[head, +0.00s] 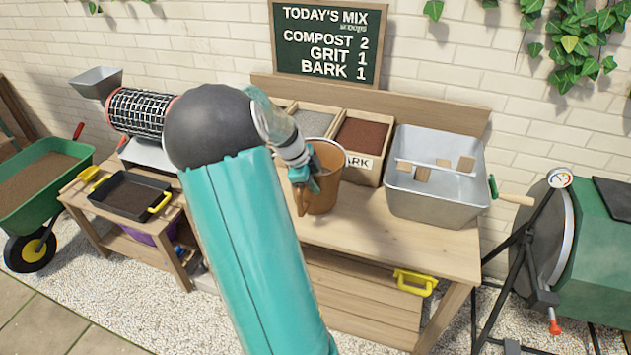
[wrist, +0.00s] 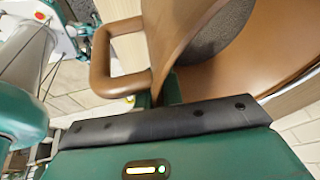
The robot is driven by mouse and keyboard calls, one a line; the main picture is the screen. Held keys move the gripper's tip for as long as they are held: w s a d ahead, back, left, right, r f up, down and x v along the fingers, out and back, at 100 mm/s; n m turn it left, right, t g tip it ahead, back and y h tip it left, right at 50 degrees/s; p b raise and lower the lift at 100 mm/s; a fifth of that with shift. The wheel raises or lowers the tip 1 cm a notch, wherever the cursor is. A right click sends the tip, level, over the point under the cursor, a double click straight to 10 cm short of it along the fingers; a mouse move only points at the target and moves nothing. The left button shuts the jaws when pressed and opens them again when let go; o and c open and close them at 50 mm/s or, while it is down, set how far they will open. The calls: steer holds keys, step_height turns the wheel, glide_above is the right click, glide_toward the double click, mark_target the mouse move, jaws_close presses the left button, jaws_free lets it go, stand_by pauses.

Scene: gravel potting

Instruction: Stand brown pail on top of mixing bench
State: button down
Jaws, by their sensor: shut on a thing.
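The brown pail (head: 325,182) is upright at the middle of the mixing bench (head: 410,236), in front of the ingredient boxes. I cannot tell whether its base touches the wooden top or hangs just above it. My gripper (head: 302,180) is at the pail's left side, shut on it; my arm hides part of that side. In the wrist view the pail's brown wall (wrist: 185,45) and loop handle (wrist: 103,60) are close up, beside the dark finger pad of my gripper (wrist: 165,122). A dark grey speckled surface shows inside the rim.
A metal tub (head: 437,200) stands on the bench's right, with a bark box (head: 362,165) left of it. The front right top is clear. A black tray (head: 130,195) sits on a lower table at left. A green drum (head: 605,260) stands at right.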

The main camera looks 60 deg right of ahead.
steer(key=shift+f, duration=1.1)
steer(key=c, duration=1.5)
jaws_free()
steer(key=shift+f, duration=0.2)
steer(key=shift+c, duration=0.2)
steer(key=shift+r, duration=0.1)
steer(key=v, duration=1.2)
steer(key=shift+a, duration=0.1)
